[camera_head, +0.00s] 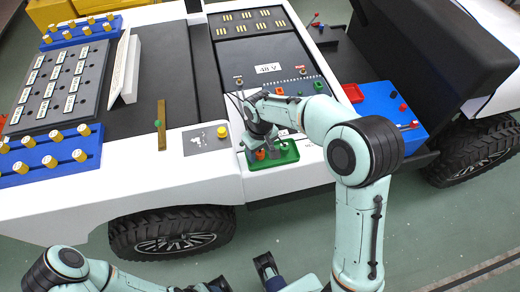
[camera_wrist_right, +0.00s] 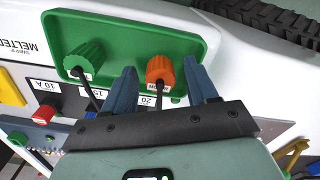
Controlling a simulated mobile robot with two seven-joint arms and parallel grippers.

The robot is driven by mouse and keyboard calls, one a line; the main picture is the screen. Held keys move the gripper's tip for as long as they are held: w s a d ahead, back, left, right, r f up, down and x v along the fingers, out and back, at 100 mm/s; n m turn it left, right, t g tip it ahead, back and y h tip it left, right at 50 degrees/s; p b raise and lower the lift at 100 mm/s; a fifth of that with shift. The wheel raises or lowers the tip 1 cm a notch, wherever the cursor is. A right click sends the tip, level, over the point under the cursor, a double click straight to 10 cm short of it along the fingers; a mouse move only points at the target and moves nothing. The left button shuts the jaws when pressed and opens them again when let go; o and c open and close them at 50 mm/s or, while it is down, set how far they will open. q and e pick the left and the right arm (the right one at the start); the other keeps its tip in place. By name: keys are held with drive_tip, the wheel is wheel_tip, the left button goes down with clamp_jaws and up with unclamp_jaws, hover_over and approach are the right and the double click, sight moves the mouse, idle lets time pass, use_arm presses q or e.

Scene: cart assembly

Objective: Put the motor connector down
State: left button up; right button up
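A green tray (camera_head: 288,161) lies on the white cart edge; it fills the upper part of the right wrist view (camera_wrist_right: 62,22). In it are an orange connector (camera_wrist_right: 159,68) and a green connector (camera_wrist_right: 86,60), each with a black cable; their labels are too small to tell which is the motor one. My right gripper (camera_wrist_right: 160,78) has its blue fingers apart, one on each side of the orange connector, with gaps visible. In the head view the right gripper (camera_head: 262,146) is over the tray. My left gripper (camera_head: 242,277) is open and empty at the bottom edge.
A black 48 V panel (camera_head: 250,60) lies behind the tray. A blue tray (camera_head: 385,108) with red parts is to its right. A grey plate (camera_head: 205,140) with small yellow pieces and a brass strip (camera_head: 161,125) are to its left. A red knob (camera_wrist_right: 43,113) stands beside the tray.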

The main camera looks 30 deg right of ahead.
sight(260, 152)
use_arm(q)
drive_tip(key=shift+r+p, duration=0.85)
drive_tip(key=shift+p, duration=0.15)
use_arm(e)
wheel_tip(260, 152, up, 12)
drive_tip(key=shift+r, duration=0.2)
use_arm(q)
drive_tip(key=shift+s, duration=0.1)
